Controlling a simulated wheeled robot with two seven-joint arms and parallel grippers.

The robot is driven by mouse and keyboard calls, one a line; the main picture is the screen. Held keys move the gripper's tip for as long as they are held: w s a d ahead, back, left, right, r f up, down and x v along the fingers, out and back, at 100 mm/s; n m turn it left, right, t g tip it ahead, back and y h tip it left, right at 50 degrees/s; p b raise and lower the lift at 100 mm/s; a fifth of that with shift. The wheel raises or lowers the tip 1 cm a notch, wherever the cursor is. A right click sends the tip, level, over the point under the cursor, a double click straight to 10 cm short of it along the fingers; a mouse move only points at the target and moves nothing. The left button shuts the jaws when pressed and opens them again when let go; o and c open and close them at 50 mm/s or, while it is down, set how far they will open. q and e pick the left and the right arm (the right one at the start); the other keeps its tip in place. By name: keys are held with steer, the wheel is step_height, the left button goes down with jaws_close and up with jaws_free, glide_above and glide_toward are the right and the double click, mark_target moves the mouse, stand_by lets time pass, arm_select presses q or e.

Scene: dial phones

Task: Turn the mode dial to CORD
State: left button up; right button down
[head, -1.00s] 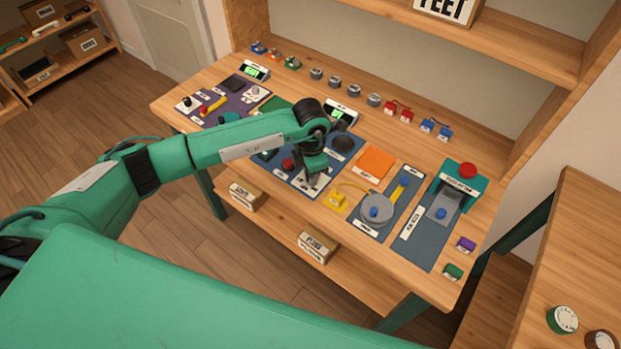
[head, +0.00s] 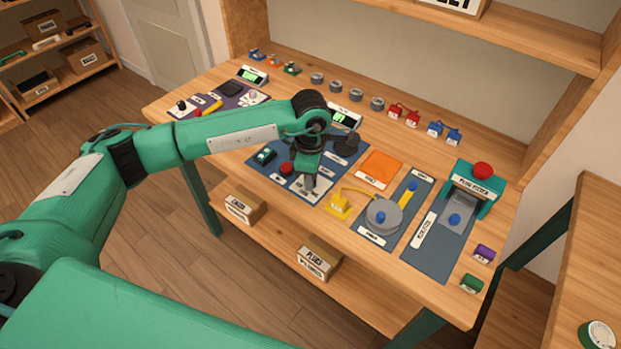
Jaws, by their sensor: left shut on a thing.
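My left arm reaches in from the left over the table, and my left gripper (head: 309,182) points down at a pale plate (head: 322,192) on the blue middle panel. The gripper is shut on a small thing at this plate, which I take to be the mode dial. The fingers hide the dial, so its pointer cannot be read. The lettering on the plate, including any CORD mark, is too small to read. My right gripper is not in view.
A red button (head: 286,169) and a dark round pad (head: 346,143) are close by on the same panel. A lit green display (head: 345,115) stands behind.

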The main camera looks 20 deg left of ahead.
arm_select(q)
steer(key=shift+r, duration=0.1)
stand_by(0.3)
steer(key=o, duration=1)
steer(key=shift+r, duration=0.25)
step_height(320, 180, up, 13)
steer(key=b, duration=0.1)
steer(key=shift+b, duration=0.35)
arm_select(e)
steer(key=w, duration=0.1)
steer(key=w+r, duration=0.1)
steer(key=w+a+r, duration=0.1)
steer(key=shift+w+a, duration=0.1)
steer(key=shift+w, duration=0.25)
arm_select(q)
steer(key=shift+r, duration=0.1)
